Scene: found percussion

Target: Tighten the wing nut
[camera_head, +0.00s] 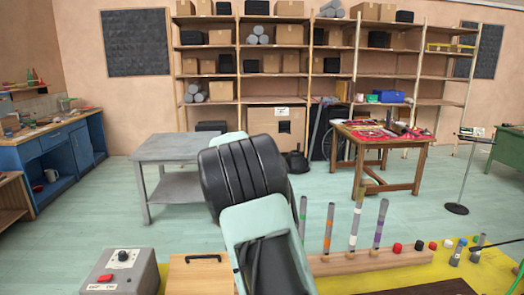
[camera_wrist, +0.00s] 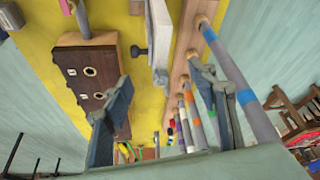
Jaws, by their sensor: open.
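No wing nut can be made out for certain. In the wrist view, a small dark knob-like part (camera_wrist: 138,51) sticks out from the left side of a pale upright plate (camera_wrist: 160,35); I cannot tell whether it is the wing nut. My gripper (camera_wrist: 160,75) is open and empty, with one finger left of the plate and the other right of it, over the tubes. The plate and the dark part lie beyond the fingertips, apart from them. In the head view my own arm covers the middle and hides the gripper.
A wooden block with two dark holes (camera_wrist: 88,72) stands left of the plate on the yellow mat (camera_wrist: 40,12). A row of grey tubes with coloured bands (camera_wrist: 240,85) rises from a wooden rail (camera_head: 345,262), close to my right finger. A grey control box (camera_head: 122,272) stands front left.

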